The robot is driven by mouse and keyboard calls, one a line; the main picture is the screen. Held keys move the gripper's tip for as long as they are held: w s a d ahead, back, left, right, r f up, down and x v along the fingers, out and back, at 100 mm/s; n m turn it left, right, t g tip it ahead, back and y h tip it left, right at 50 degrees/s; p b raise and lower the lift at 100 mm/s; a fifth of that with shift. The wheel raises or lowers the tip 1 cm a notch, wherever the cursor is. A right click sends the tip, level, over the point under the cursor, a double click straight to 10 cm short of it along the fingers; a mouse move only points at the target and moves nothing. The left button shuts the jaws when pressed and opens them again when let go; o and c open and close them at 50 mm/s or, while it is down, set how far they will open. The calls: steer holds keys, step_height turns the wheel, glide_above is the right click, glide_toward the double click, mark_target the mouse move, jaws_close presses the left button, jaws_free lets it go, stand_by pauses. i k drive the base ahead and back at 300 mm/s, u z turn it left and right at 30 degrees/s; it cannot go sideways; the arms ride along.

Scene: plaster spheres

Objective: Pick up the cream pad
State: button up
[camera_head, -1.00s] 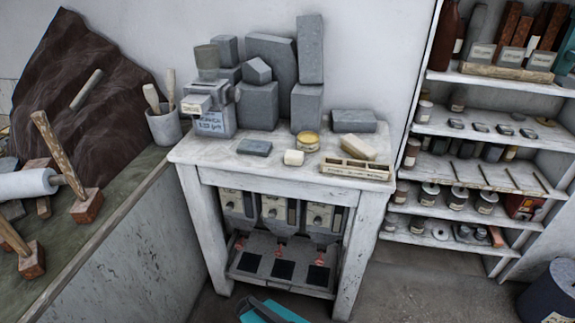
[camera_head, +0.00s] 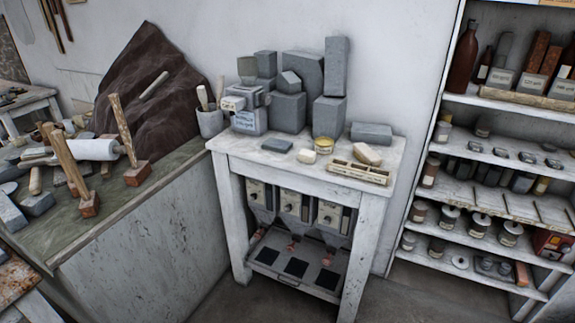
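Two cream pieces lie on top of the small white table (camera_head: 222,146). One is a small, block-like cream piece (camera_head: 306,156) near the front edge, left of the tray. The other is a larger, rounded-edged cream piece (camera_head: 367,154) just behind the tray, seemingly touching or overlapping its back edge. I cannot tell for sure which of the two is the cream pad. Nothing covers either one. My gripper is not in view.
Around them are a yellow-topped tin (camera_head: 323,145), a flat dark grey block (camera_head: 276,145), a compartment tray (camera_head: 357,173) and a grey block (camera_head: 371,133). Tall grey blocks (camera_head: 302,70) stand behind. A workbench (camera_head: 150,215) is left, shelves (camera_head: 480,205) right. Some floor (camera_head: 215,300) is clear in front.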

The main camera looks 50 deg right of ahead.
mark_target(308, 157)
steer(key=u, duration=0.4)
steer(key=k, duration=0.7)
steer(key=u, duration=0.2)
steer(key=i, duration=1.2)
steer(key=z, duration=0.55)
steer(key=i, duration=0.8)
steer(key=z, duration=0.15)
